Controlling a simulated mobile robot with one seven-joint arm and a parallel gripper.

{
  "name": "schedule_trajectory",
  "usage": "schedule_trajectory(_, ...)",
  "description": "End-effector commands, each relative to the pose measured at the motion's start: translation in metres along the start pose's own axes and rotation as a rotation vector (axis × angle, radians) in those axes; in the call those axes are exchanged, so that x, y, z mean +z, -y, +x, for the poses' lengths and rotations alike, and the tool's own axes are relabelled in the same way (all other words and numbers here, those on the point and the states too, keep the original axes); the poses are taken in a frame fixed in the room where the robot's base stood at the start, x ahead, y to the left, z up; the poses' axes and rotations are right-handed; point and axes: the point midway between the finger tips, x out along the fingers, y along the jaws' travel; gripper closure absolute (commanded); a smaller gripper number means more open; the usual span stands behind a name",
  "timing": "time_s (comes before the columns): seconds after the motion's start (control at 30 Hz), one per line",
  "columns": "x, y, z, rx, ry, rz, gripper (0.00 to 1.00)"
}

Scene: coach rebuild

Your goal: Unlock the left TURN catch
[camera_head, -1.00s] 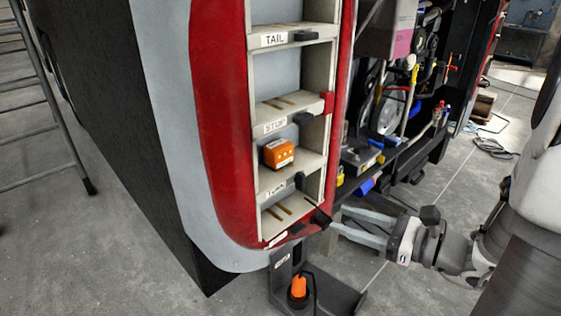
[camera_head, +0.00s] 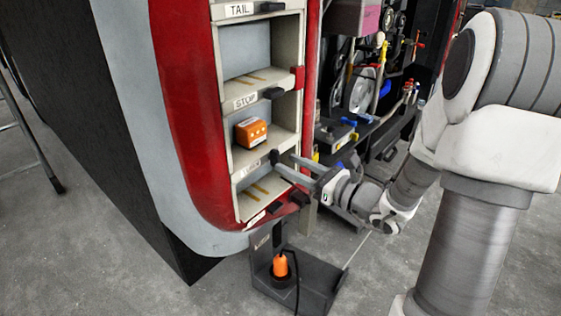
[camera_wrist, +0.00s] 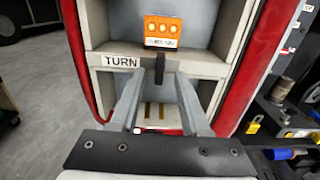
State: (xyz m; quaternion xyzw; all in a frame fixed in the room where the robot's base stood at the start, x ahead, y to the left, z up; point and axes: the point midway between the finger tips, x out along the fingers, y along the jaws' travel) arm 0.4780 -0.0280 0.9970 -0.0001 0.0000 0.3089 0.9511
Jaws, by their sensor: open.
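The TURN catch (camera_head: 275,157) is a small black lever on the shelf edge, right of the TURN label (camera_wrist: 121,62). In the wrist view the catch (camera_wrist: 160,66) stands upright on the pale shelf edge. My gripper (camera_head: 287,167) is at the lamp housing's lower right, its fingers reaching toward this catch. In the wrist view my gripper (camera_wrist: 159,80) is open, with one finger on each side of the catch's line. The catch shows between the tips, but I cannot tell whether they touch it.
An orange box (camera_head: 251,132) sits in the compartment above the TURN label. Other black catches sit by the STOP label (camera_head: 245,100), the TAIL label (camera_head: 239,10) and the lower edge. A dark stand (camera_head: 312,285) with an orange object is below. Engine parts lie right.

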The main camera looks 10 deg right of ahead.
Motion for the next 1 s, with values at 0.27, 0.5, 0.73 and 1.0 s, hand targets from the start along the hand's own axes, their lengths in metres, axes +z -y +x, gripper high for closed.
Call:
schedule_trajectory(0.27, -0.001, 0.0, 0.034, 0.001, 0.0, 0.001, 0.54)
schedule_trajectory(0.5, 0.0, 0.0, 0.038, 0.0, 0.0, 0.001, 0.54)
schedule_trajectory(0.73, 0.0, 0.0, 0.038, 0.0, 0.0, 0.001, 0.75)
schedule_trajectory(1.0, 0.0, 0.0, 0.038, 0.0, 0.0, 0.001, 1.0)
